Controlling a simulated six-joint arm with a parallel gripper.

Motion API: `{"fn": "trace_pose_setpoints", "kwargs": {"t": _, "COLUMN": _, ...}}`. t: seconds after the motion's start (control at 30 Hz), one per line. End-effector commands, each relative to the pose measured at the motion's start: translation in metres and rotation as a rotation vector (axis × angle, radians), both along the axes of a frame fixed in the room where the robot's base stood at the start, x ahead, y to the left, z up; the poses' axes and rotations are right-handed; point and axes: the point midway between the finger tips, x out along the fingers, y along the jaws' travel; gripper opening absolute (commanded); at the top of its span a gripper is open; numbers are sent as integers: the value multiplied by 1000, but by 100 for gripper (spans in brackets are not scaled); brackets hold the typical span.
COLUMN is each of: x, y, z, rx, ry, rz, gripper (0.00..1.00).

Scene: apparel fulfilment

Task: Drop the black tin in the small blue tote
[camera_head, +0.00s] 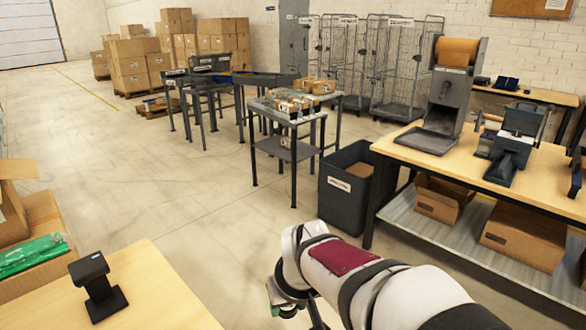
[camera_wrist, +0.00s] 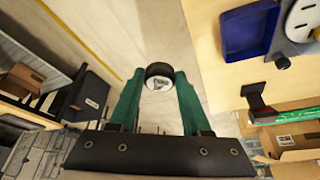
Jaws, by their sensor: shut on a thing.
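My gripper (camera_wrist: 159,90) has green fingers, shut on the black tin (camera_wrist: 158,72), a small round tin with a black rim and a pale label with dark print. The tin is held between the fingertips, above the floor. A small blue tote (camera_wrist: 250,45) lies on a wooden table to the right of the tin in the wrist view, apart from it; the part of it I see looks empty. In the head view my gripper (camera_head: 292,308) is partly hidden at the bottom edge under my arm; I cannot make out the tin or the tote there.
A wooden table (camera_head: 150,295) at lower left carries a black stand (camera_head: 97,287). Beside it is an open carton (camera_head: 40,215) with green packets. A dark grey bin (camera_head: 345,185) stands by a workbench (camera_head: 480,165) on the right. The floor between is clear.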

Motion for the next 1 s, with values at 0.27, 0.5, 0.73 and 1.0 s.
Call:
{"fn": "trace_pose_setpoints", "kwargs": {"t": 0.27, "x": -20, "y": 145, "z": -85, "rx": 0, "ry": 6, "rz": 349, "gripper": 0}}
{"fn": "trace_pose_setpoints", "kwargs": {"t": 0.5, "x": -48, "y": 202, "z": -124, "rx": 0, "ry": -1, "rz": 492, "gripper": 0}}
{"fn": "trace_pose_setpoints", "kwargs": {"t": 0.73, "x": -50, "y": 205, "z": -148, "rx": 0, "ry": 0, "rz": 502, "gripper": 0}}
{"fn": "trace_pose_setpoints", "kwargs": {"t": 1.0, "x": -50, "y": 205, "z": -169, "rx": 1, "ry": -1, "rz": 500, "gripper": 0}}
